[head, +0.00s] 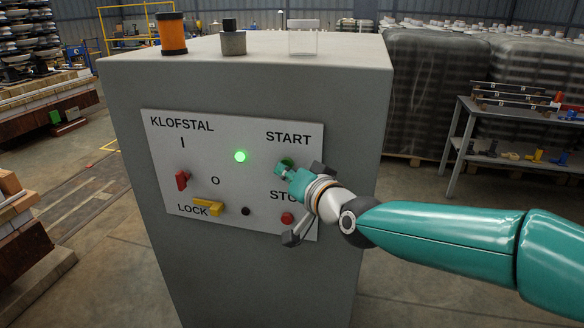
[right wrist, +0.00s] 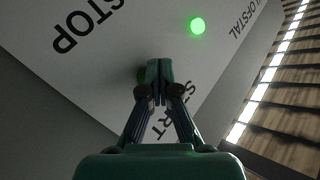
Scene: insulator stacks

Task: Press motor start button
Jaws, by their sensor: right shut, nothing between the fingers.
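The green start button (head: 287,161) is below the word START on the white panel (head: 205,138) of a grey cabinet. It is partly hidden behind my right gripper (head: 281,170). In the right wrist view, a bit of the green button (right wrist: 140,75) shows beside the closed fingertips (right wrist: 158,66). My right gripper is shut and empty, its tips at the button; I cannot tell whether they touch it. A green lamp (head: 240,156) on the panel is lit. My left gripper is not in view.
The red stop button (head: 287,218) is below my right gripper. A red switch (head: 181,180) and a yellow lock handle (head: 208,207) stick out at the panel's left. An orange spool (head: 172,33), a grey weight (head: 233,43) and a clear box (head: 304,42) stand on top.

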